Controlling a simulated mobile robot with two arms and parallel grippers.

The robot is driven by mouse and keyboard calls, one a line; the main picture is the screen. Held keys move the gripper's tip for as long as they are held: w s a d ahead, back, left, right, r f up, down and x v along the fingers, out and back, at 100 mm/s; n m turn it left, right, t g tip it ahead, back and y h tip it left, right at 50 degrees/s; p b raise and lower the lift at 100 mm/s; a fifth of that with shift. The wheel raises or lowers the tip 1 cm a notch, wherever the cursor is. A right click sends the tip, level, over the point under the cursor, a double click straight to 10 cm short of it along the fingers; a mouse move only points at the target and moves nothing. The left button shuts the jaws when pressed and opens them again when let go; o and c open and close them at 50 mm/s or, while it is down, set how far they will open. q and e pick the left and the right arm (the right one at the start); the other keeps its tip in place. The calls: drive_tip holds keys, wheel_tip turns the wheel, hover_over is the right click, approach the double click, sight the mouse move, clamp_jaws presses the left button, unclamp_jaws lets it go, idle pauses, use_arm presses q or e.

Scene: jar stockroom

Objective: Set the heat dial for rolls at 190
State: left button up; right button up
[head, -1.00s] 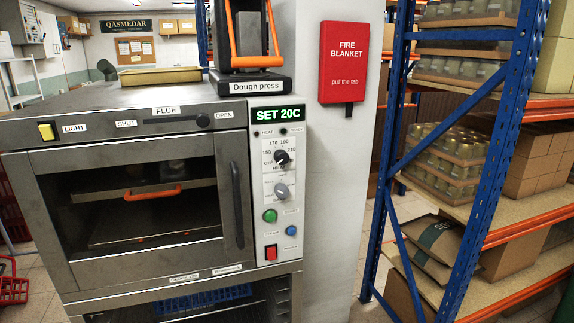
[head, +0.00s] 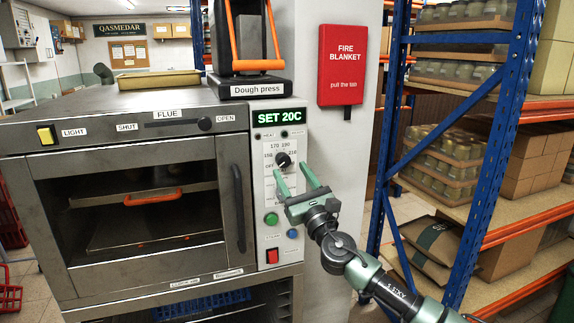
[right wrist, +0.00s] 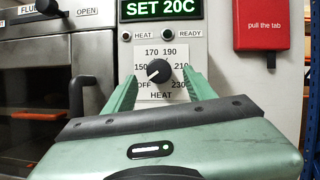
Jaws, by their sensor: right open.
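The heat dial (head: 283,160) is a black knob on the oven's white control panel. It shows clearly in the right wrist view (right wrist: 158,71), ringed by marks from OFF through 150, 170, 190 and 210 to 230. I cannot surely tell which mark its pointer faces. The green display (head: 279,118) above it reads SET 20C. My right gripper (head: 292,170) is open and empty in front of the panel. In the right wrist view its fingers (right wrist: 162,78) point at the dial, one on either side of it, apparently short of it. My left gripper is not in view.
A second grey knob below the dial is hidden behind my gripper. A green button (head: 271,219) and a red switch (head: 272,256) sit lower on the panel. A blue rack (head: 480,150) stands at the right. A fire blanket (head: 342,65) hangs on the pillar.

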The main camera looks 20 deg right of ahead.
sight(285, 163)
drive_tip(key=shift+x, duration=1.85)
clamp_jaws()
drive_tip(key=shift+a+f+m, duration=0.1)
drive_tip(key=shift+m, duration=0.3)
